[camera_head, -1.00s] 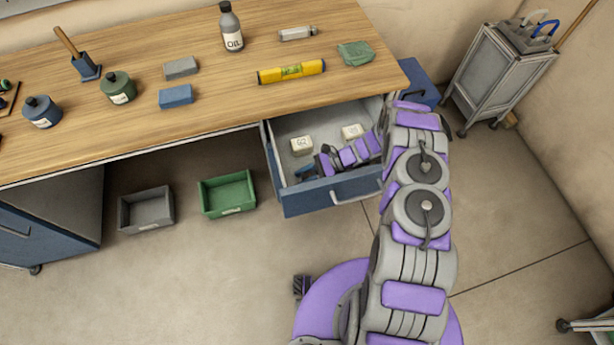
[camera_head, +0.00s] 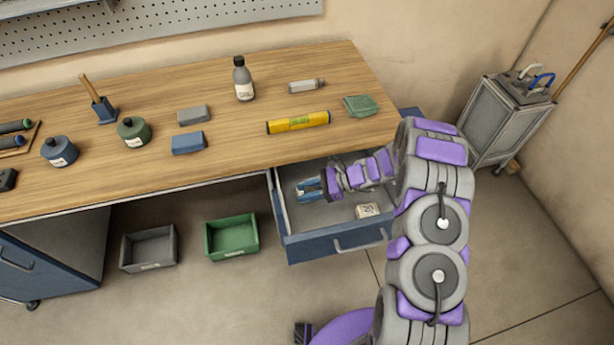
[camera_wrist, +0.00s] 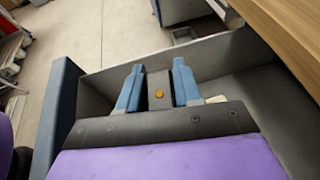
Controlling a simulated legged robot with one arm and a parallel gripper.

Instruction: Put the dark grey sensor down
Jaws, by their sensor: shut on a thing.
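My gripper (camera_head: 304,189) is inside the open drawer, over its left part, with its blue fingers pointing left. In the wrist view the fingers (camera_wrist: 157,82) are shut on the dark grey sensor (camera_wrist: 158,90), a block with a small orange dot on its face. In the head view the sensor is mostly hidden by the fingers. The drawer (camera_head: 318,248) has a blue front and a grey inside. I cannot tell whether the sensor touches the drawer floor.
A cream labelled box (camera_head: 367,210) lies in the drawer near its front. The wooden bench top (camera_head: 230,165) overhangs the drawer's back. A grey bin (camera_head: 148,250) and a green bin (camera_head: 232,236) stand on the floor to the left. A yellow level (camera_head: 298,122) lies on the bench.

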